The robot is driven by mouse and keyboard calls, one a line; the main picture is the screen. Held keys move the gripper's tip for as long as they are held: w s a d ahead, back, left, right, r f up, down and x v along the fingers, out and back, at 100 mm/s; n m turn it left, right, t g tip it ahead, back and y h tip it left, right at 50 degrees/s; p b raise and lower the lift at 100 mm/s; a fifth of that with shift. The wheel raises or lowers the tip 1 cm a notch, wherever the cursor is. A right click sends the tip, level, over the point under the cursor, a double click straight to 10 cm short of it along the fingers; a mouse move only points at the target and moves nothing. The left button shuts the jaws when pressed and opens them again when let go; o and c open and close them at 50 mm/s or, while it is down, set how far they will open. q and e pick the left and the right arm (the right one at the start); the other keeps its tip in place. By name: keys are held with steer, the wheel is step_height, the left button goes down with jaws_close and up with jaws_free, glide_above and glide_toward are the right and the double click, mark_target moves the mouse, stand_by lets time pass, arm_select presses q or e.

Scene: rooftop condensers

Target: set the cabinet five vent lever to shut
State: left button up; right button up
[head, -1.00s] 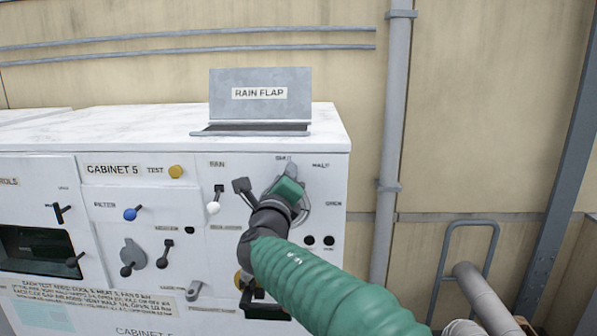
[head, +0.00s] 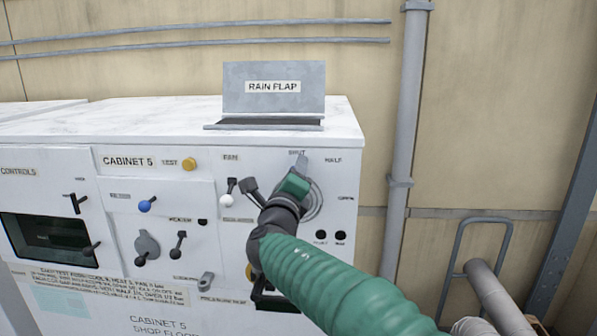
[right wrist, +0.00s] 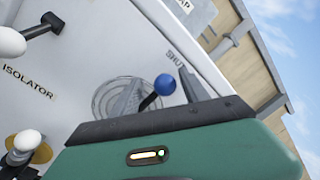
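The cabinet five vent dial (head: 315,203) is a round ringed plate on the white front, with SHUT, HALF and OPEN labels around it. My right gripper (head: 300,172) is in front of it near SHUT and hides the lever in the head view. In the right wrist view the vent lever (right wrist: 165,85) has a blue ball on a dark stem, near the partly hidden SHUT label. Grey fingers of the right gripper (right wrist: 159,78) stand apart on either side of it. I cannot tell whether they touch it. My left gripper is not in view.
The fan lever (head: 226,201) with a white knob and a dark-handled lever (head: 251,190) are just left of my right gripper. The rain flap (head: 274,88) stands up on the cabinet top (head: 170,127). A vertical pipe (head: 405,140) runs right of the cabinet.

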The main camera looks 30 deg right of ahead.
steer(key=shift+d+r, duration=0.1)
steer(key=shift+r, duration=0.05)
steer(key=shift+s, duration=0.15)
steer(key=b+v, duration=0.6)
steer(key=v, duration=1)
steer(key=shift+s+a, duration=0.2)
steer(key=shift+s, duration=0.1)
